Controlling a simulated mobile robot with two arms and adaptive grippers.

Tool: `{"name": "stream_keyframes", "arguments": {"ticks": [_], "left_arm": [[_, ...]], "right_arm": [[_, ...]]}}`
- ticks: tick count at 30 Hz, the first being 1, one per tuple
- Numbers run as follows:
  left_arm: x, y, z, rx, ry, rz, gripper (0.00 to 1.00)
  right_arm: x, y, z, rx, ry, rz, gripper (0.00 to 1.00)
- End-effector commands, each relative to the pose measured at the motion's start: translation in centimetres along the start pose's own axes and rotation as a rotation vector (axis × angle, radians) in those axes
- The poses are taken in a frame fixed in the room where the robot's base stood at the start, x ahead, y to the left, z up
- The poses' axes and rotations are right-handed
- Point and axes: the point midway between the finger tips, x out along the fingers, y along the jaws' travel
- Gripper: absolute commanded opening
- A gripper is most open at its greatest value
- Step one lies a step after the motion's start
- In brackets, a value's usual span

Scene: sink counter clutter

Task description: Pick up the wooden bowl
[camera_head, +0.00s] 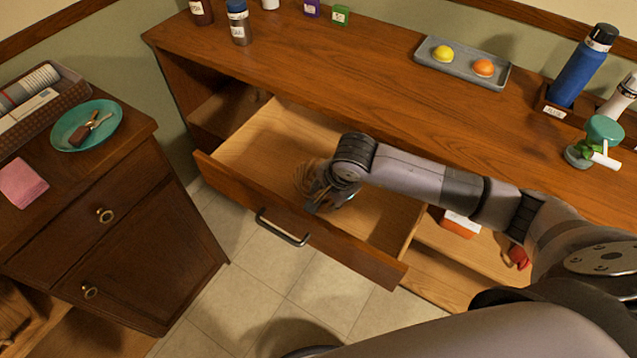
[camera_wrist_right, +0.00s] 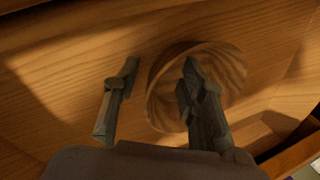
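The wooden bowl (camera_head: 305,177) is inside the open drawer, partly hidden behind my right gripper (camera_head: 322,197) in the head view. In the right wrist view, the round, light brown, grained bowl (camera_wrist_right: 222,75) sits on the drawer's wooden bottom. My right gripper (camera_wrist_right: 158,75) is open there. One finger is outside the bowl at its left, and the other is over or inside the bowl's opening, with the left rim between them. I cannot tell whether either finger touches the bowl. My left gripper is out of view.
The drawer (camera_head: 270,140) is pulled out, with its front panel and handle (camera_head: 283,228) toward the floor. The counter (camera_head: 330,60) above carries a grey tray (camera_head: 430,55), bottles and a blue flask (camera_head: 585,70). A dark cabinet (camera_head: 110,240) stands at the left. The drawer around the bowl looks empty.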

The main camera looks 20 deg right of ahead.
Motion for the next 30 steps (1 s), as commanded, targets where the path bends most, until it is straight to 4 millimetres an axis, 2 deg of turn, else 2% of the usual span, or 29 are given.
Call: {"name": "stream_keyframes", "arguments": {"ticks": [2, 18, 30], "left_arm": [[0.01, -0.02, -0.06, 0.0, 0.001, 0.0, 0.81], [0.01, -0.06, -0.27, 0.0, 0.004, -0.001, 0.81], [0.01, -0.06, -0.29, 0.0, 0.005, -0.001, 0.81]], "right_arm": [[-0.02, 0.0, -0.01, 0.0, 0.0, 0.0, 0.37], [-0.06, 0.0, -0.02, 0.001, 0.0, 0.0, 0.01], [-0.06, 0.0, -0.01, 0.0, 0.0, 0.0, 0.0]]}}
